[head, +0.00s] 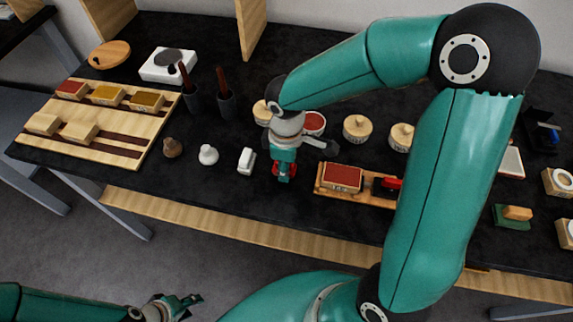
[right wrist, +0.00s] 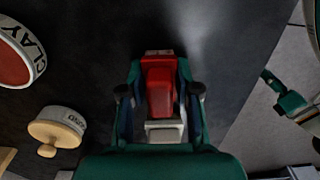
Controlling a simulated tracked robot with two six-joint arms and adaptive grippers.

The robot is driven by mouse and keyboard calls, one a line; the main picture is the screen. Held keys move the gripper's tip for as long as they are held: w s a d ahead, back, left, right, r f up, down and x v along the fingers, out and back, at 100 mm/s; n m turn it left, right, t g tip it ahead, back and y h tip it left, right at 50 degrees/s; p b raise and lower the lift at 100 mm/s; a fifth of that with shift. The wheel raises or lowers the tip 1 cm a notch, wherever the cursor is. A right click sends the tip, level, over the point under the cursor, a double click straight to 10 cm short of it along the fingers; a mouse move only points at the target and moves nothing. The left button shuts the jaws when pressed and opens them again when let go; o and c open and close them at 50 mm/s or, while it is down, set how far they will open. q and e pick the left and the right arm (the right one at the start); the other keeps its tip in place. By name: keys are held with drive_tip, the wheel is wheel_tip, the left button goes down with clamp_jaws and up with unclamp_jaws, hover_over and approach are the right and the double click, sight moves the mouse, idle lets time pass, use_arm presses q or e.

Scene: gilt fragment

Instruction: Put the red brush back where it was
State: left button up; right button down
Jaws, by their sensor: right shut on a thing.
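My right gripper (head: 285,172) is shut on a red thing with a pale end, which looks like the red brush (head: 284,173). It hangs over the black table, left of the wooden tray with the red block. In the right wrist view the red brush (right wrist: 160,88) sits between the two fingers; I cannot tell whether it touches the table. My left gripper (head: 190,304) is low at the bottom left, away from the table, with its fingers apart and empty.
A wooden tray (head: 319,187) holds a red block (head: 342,177) and a black-and-red thing (head: 387,186). A white block (head: 246,161) stands left of my right gripper. A clay tin (head: 313,122) and lidded tins (head: 357,129) stand behind. A slotted wooden board (head: 146,138) lies left.

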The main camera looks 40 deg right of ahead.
drive_tip(key=shift+f, duration=0.1)
drive_tip(key=c, duration=0.8)
unclamp_jaws()
drive_tip(key=shift+r, duration=0.25)
drive_tip(key=shift+w+r, duration=0.1)
drive_tip(key=shift+r, duration=0.25)
wheel_tip(320, 180, up, 11)
drive_tip(key=shift+r+p, duration=0.1)
drive_tip(key=shift+p, duration=0.2)
